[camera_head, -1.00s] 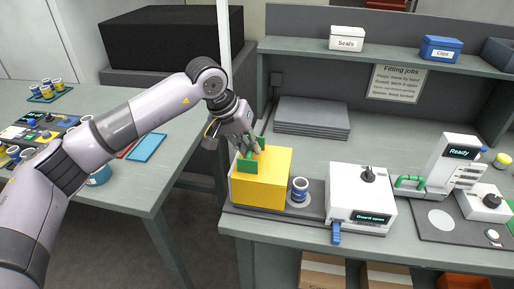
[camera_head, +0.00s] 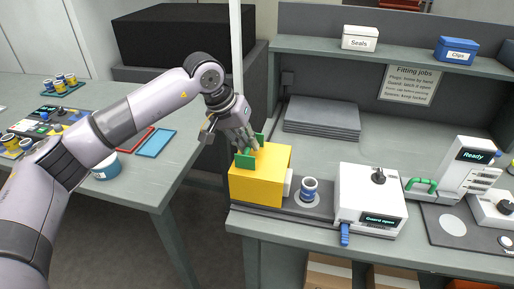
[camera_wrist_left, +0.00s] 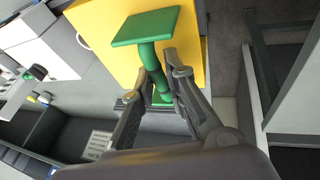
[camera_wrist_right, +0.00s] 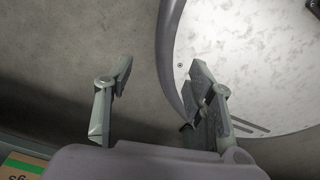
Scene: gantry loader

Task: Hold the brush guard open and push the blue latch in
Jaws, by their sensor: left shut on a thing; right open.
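The yellow guard (camera_head: 258,185) is a box at the left end of the dark rail on the bench. A green handle (camera_wrist_left: 148,27) with a square end plate stands on it. My left gripper (camera_head: 255,146) is shut on the handle's stem. The blue latch (camera_head: 345,236) sticks out low at the front of a white unit (camera_head: 370,188), whose display reads "Guard open". No gripper is near the latch. My right gripper (camera_wrist_right: 160,65) is open and empty in the right wrist view; it is outside the head view.
A blue and white cup (camera_head: 310,189) stands on the rail between guard and white unit. A small white block (camera_head: 288,184) shows at the guard's right side. A "Ready" station (camera_head: 468,170) with a green handle stands at right. Stacked grey sheets (camera_head: 322,117) lie behind.

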